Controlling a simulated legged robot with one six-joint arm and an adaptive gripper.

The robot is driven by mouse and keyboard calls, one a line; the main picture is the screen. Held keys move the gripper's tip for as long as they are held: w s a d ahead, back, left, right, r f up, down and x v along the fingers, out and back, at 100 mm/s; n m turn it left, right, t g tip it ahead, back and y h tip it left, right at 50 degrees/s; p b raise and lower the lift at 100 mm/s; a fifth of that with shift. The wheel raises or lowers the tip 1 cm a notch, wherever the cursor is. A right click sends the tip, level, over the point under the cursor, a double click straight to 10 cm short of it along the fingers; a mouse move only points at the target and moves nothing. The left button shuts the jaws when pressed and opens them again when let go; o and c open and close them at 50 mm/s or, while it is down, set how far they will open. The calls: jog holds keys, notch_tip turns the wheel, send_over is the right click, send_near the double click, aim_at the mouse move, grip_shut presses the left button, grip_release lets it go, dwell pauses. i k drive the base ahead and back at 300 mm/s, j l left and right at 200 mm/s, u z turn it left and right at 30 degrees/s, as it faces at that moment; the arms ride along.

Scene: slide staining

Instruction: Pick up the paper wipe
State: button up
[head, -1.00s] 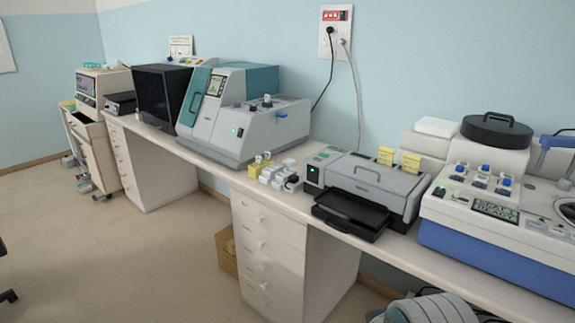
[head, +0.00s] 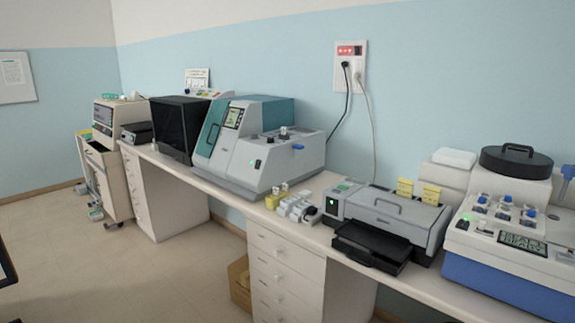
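I cannot make out a paper wipe in the head view. A flat white item (head: 454,157) lies on top of the equipment at the right, but I cannot tell what it is. Small white and yellow containers (head: 293,207) stand on the bench between two machines. My gripper is not in view.
A long bench (head: 225,200) runs along the blue wall, with drawers (head: 287,285) beneath it. It carries a grey-teal machine (head: 258,150), a grey printer-like device (head: 385,222) and a blue-white machine (head: 510,250). A cardboard box (head: 239,285) sits underneath.

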aim_at(305, 193)
jog(key=i+j+z, duration=0.15)
jog(key=z, duration=0.55)
jog(key=i+j+z, duration=0.3)
jog(key=j, duration=0.3)
jog(key=i+j+z, duration=0.15)
jog(key=j, duration=0.2)
jog(key=i+j+z, duration=0.1)
jog(key=j, duration=0.25)
jog(key=i+j+z, duration=0.15)
jog(key=j, duration=0.2)
jog(key=i+j, duration=0.1)
jog(key=j, duration=0.3)
jog(key=i+j, duration=0.15)
jog(key=j, duration=0.25)
jog(key=i+j, duration=0.1)
jog(key=j, duration=0.3)
jog(key=i+j, duration=0.1)
jog(key=j, duration=0.3)
jog(key=i+j+z, duration=0.1)
jog(key=j, duration=0.3)
jog(key=i+j, duration=0.15)
jog(key=j, duration=0.25)
